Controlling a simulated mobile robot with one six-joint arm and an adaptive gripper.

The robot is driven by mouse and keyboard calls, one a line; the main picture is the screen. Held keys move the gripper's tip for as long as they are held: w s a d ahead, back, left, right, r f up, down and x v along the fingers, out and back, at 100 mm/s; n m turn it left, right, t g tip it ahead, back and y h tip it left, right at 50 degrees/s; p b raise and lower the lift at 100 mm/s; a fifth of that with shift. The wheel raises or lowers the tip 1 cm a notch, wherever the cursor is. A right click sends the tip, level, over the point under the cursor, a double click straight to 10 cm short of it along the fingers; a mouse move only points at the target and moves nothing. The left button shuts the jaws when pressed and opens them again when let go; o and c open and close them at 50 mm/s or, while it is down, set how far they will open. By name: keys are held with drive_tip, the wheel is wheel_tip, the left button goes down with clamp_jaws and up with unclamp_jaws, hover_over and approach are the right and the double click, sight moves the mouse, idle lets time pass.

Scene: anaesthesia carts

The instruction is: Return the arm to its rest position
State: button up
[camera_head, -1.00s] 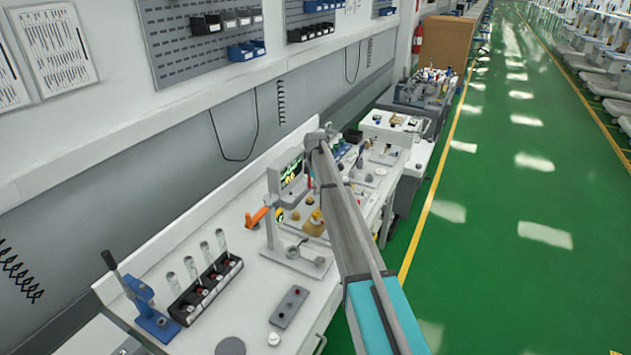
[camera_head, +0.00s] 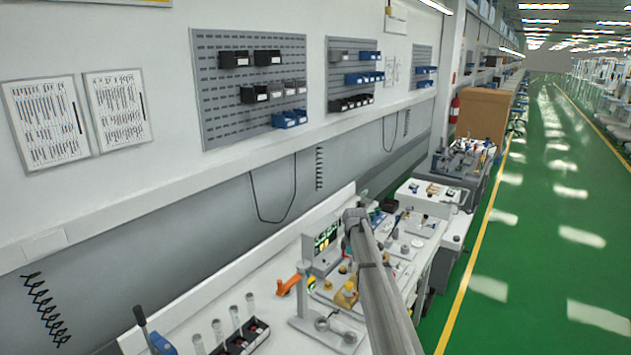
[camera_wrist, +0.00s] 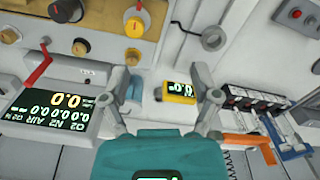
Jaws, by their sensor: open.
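My gripper (camera_wrist: 160,84) shows in the wrist view with its two fingers spread wide apart. It is open and holds nothing. A small yellow meter (camera_wrist: 178,99) with a lit display shows between the fingers, nearer the right one; I cannot tell its distance from them. My grey arm (camera_head: 382,295) reaches over the bench in the head view, its upper joint beside the monitor. The gripper itself cannot be made out in the head view.
The white workbench (camera_head: 215,320) runs along the wall. A monitor (camera_head: 326,237), an orange handle (camera_head: 289,284), a ring stand (camera_head: 325,330) and a black tube rack (camera_head: 240,343) stand on it. A gas display (camera_wrist: 48,112) is left of my gripper. The green aisle (camera_head: 500,325) at right is clear.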

drive_tip(key=s+f+m+b, duration=0.2)
drive_tip(key=s+m, duration=0.5)
drive_tip(key=s, duration=1.3)
drive_tip(key=s+d+f+m+b, duration=0.1)
drive_tip(key=s+m, duration=0.6)
drive_tip(key=s, duration=1.4)
drive_tip(key=shift+d+f+b, duration=0.3)
drive_tip(key=shift+f+b, duration=0.4)
drive_tip(key=shift+f, duration=0.1)
drive_tip(key=shift+c, duration=0.3)
